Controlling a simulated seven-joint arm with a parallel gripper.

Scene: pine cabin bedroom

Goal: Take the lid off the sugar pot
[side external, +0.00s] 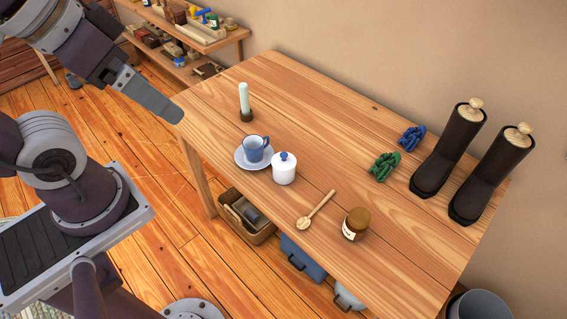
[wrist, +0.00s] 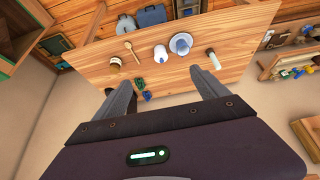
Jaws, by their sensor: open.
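The white sugar pot (side external: 284,175) stands upright on the wooden table (side external: 270,84), with its lid (side external: 284,157) on top, topped by a blue knob. The pot also shows in the wrist view (wrist: 160,53), beyond and between my finger tips. My gripper (wrist: 161,76) is open and empty, its two fingers spread wide. In the side view my gripper (side external: 178,115) is at the table's far left corner, well apart from the pot; only one finger shows clearly there.
A blue cup (side external: 255,148) on a saucer (side external: 240,160) stands close left of the pot. A candle (side external: 244,97), wooden spoon (side external: 316,210), jar (side external: 355,223), green (side external: 384,166) and blue (side external: 411,137) bundles and two dark boots (side external: 447,150) are on the table. Space behind the pot is clear.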

